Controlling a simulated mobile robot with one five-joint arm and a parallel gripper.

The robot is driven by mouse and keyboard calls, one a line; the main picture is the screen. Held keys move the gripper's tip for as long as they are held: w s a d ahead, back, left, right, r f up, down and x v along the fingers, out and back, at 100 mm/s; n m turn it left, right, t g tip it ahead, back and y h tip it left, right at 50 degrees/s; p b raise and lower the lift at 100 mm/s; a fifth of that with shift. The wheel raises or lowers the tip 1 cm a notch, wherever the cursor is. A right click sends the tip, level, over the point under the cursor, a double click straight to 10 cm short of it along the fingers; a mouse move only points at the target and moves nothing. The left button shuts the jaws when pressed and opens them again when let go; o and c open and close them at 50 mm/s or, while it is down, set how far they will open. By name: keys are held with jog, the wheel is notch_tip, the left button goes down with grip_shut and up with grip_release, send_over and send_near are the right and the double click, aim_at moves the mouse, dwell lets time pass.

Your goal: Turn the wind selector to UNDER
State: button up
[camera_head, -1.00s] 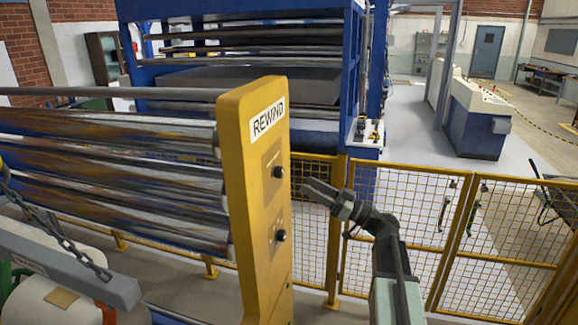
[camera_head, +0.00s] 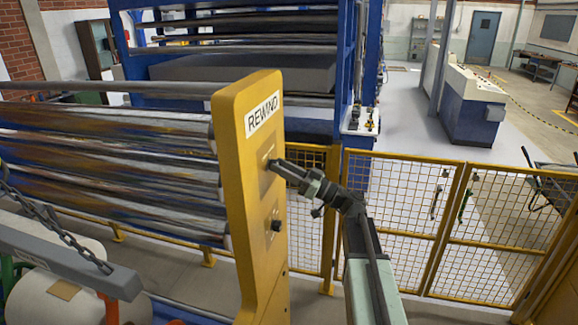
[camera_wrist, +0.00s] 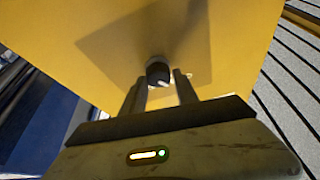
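The yellow REWIND panel (camera_head: 245,200) carries two dark knobs, one above the other. The lower knob (camera_head: 276,225) is in plain view. The upper knob is mostly hidden behind my gripper (camera_head: 272,164) in the head view. In the wrist view a round black knob (camera_wrist: 158,73) with a pale mark stands on a plate, between the fingertips of my gripper (camera_wrist: 160,77). The fingers are apart, one on each side of the knob, with a narrow gap at least on the right. No position words such as UNDER are legible, so I cannot tell which knob is the wind selector.
Shiny film rollers (camera_head: 110,165) run left from the panel. A yellow mesh fence (camera_head: 400,215) stands behind my arm. A grey beam with a chain (camera_head: 70,260) is at lower left.

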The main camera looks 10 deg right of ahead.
jog(key=shift+a, duration=0.1)
jog(key=c, duration=0.5)
grip_shut()
jog(key=shift+m, duration=0.4)
jog(key=shift+s+r+m+t+h+p, duration=0.1)
jog(key=shift+m+t+h+p, duration=0.65)
jog(key=shift+m, duration=1.7)
jog(key=shift+r+m+t+h+p, duration=0.1)
jog(key=shift+m+t+h+p, duration=0.1)
jog(key=shift+m+h+p, duration=1.65)
jog(key=shift+s+m+t+h+p, duration=0.1)
jog(key=shift+m+t+h+p, duration=0.35)
jog(key=shift+m, duration=2.55)
jog(key=shift+w+m, duration=0.1)
jog(key=shift+m, duration=0.2)
